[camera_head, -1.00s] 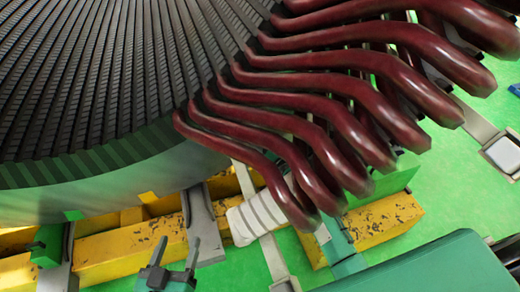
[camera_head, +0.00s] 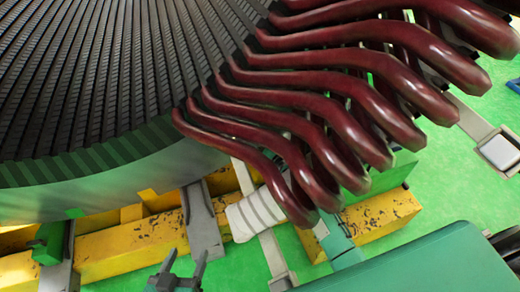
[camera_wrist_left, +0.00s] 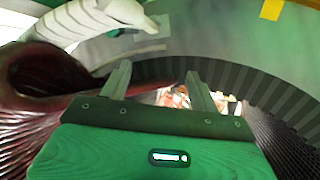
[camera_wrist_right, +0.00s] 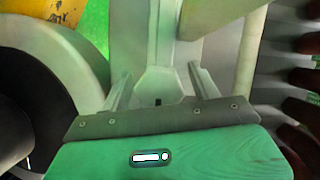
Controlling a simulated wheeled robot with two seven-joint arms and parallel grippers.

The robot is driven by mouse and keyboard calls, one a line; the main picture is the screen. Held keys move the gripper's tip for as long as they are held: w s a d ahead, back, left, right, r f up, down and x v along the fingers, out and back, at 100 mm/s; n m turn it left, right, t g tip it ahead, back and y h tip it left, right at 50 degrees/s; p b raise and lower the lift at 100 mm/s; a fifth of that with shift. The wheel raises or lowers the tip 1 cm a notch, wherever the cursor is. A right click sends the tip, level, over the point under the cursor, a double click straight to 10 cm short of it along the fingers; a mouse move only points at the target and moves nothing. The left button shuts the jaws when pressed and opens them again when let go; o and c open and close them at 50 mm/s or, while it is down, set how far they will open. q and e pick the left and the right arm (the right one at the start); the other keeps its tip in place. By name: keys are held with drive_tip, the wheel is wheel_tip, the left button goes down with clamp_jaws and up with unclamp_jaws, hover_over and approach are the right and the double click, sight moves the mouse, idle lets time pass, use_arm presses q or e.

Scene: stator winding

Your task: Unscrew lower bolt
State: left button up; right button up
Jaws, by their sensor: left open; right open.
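No bolt can be made out for certain in any view. In the right wrist view my right gripper (camera_wrist_right: 160,88) is open. Its fingers stand on either side of a pale grey metal fitting (camera_wrist_right: 158,82) with a small dark hole; contact cannot be told. In the head view my left gripper (camera_head: 186,263) is open at the bottom edge, in front of a yellow beam. It also shows open in the left wrist view (camera_wrist_left: 160,82), with nothing clearly held. My right gripper's fingers cannot be made out in the head view, where a teal part of my right arm shows.
The large stator (camera_head: 90,90) with dark slots fills the upper left. Dark red coil ends (camera_head: 330,100) jut to the right. Yellow scuffed beams (camera_head: 130,245) and grey brackets (camera_head: 200,215) lie below. A white ribbed part (camera_head: 255,213) sits under the coils. Green floor (camera_head: 450,190) shows at right.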

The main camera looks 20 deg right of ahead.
use_arm(q)
drive_tip(key=a+g+p, duration=0.1)
drive_tip(key=a+g+y, duration=0.1)
drive_tip(key=a, duration=0.1)
drive_tip(key=a+g+y+p, duration=0.1)
drive_tip(key=shift+s+a+f+g+p, duration=0.3)
drive_tip(key=shift+s+f+g+p, duration=0.05)
drive_tip(key=shift+s+f+g, duration=0.05)
use_arm(e)
drive_tip(key=v, duration=1.4)
